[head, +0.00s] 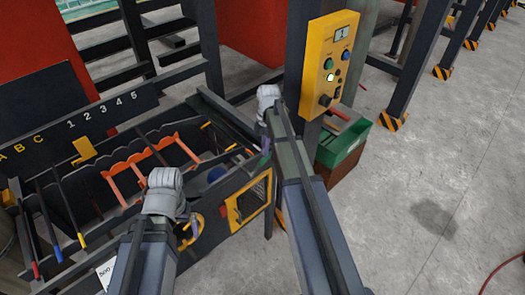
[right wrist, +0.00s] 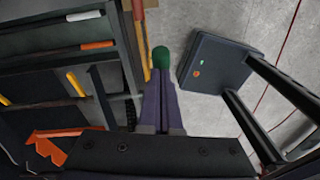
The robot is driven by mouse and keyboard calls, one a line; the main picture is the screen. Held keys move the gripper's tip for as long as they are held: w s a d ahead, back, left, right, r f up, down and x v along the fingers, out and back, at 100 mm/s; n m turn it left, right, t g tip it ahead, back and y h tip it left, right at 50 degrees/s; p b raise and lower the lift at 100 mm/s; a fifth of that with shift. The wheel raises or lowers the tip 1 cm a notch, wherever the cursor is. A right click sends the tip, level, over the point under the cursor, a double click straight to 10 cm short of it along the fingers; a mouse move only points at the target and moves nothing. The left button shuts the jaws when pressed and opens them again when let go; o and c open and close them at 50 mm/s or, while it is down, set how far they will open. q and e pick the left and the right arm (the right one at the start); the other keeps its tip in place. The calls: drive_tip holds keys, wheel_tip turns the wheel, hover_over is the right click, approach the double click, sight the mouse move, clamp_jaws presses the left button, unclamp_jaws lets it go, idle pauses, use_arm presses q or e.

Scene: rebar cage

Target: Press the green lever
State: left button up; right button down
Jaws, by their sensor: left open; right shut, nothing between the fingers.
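The green knob of the lever (right wrist: 161,57) shows in the right wrist view, just beyond the tips of my right gripper (right wrist: 161,82). The gripper's purple fingers are shut together with nothing between them. They line up with the knob, and I cannot tell whether they touch it. The rest of the lever is hidden behind the fingers. In the head view, my right gripper (head: 265,145) points down by the right end of the black machine frame. My left gripper (head: 189,226) is open over the machine's front, near a yellow curved handle.
A yellow control box (head: 331,65) with buttons stands on a dark post beside my right arm. Orange notched bars (head: 150,162) and levers with coloured tips (head: 58,252) lie left.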

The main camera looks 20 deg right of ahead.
use_arm(q)
drive_tip(key=shift+s+a+f+b, duration=0.2)
drive_tip(key=shift+f+b, duration=0.2)
drive_tip(key=shift+f, duration=0.05)
use_arm(e)
drive_tip(key=shift+d+f, duration=0.25)
drive_tip(key=shift+f, duration=0.05)
use_arm(q)
drive_tip(key=shift+s+f, duration=0.1)
use_arm(e)
drive_tip(key=shift+s+f, duration=0.1)
drive_tip(key=shift+s, duration=0.05)
